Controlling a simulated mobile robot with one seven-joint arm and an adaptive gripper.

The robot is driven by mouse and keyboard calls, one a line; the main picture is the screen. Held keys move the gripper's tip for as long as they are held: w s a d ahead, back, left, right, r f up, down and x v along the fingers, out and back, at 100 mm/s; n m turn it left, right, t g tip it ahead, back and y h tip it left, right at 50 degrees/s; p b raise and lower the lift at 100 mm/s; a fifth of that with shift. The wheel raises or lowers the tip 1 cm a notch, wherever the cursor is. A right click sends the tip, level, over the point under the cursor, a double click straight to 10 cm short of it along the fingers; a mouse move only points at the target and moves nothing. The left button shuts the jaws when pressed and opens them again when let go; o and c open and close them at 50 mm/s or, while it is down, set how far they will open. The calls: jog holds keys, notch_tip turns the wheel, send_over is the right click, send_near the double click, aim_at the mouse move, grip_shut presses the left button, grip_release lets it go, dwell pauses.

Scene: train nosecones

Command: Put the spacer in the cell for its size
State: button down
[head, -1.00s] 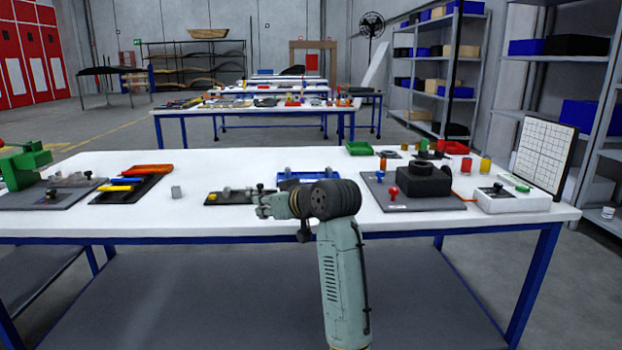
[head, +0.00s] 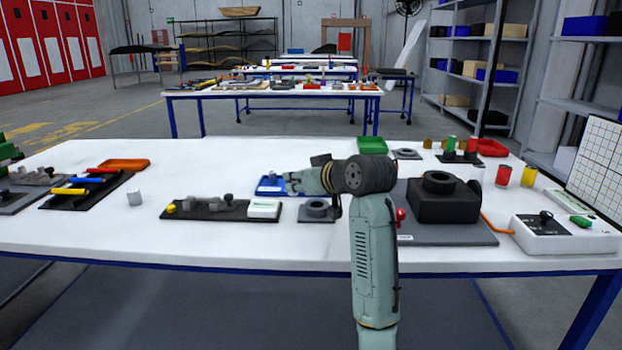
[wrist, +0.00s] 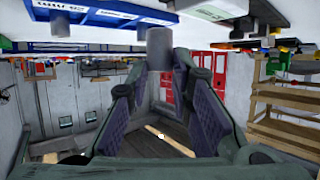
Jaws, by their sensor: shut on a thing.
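The spacer (wrist: 160,46) is a plain grey cylinder in the wrist view, where the scene appears upside down. My gripper (wrist: 162,72) is shut on its end, one finger on each side. A blue tray (wrist: 80,14) with white labels lies on the table at the upper left of the wrist view, apart from the spacer. In the head view the blue tray (head: 264,191) is partly hidden behind my arm. Its cells and their sizes cannot be made out. The spacer cannot be made out in the head view.
A dark fixture board (head: 208,212) and a grey plate with a dark ring (head: 317,211) lie near the tray. A black block (head: 442,204) stands to the right. A green tray (head: 372,146) lies behind.

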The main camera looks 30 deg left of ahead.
jog(key=shift+w+a, duration=0.1)
jog(key=shift+w, duration=0.25)
jog(key=w+a+p, duration=0.1)
jog(key=w+a, duration=0.1)
jog(key=w, duration=0.2)
jog(key=w+a+p, duration=0.2)
jog(key=w+a, duration=0.1)
jog(key=w, duration=0.1)
jog(key=w+a+f+p, duration=0.1)
jog(key=w+a+p, duration=0.1)
jog(key=w+a, duration=0.1)
jog(key=shift+w+a+f, duration=0.1)
jog(key=shift+w+a, duration=0.15)
jog(key=shift+w, duration=0.65)
jog(key=shift+f+p, duration=0.6)
jog(key=shift+f, duration=1.2)
jog(key=shift+f, duration=0.1)
jog(key=c, duration=1.4)
grip_release()
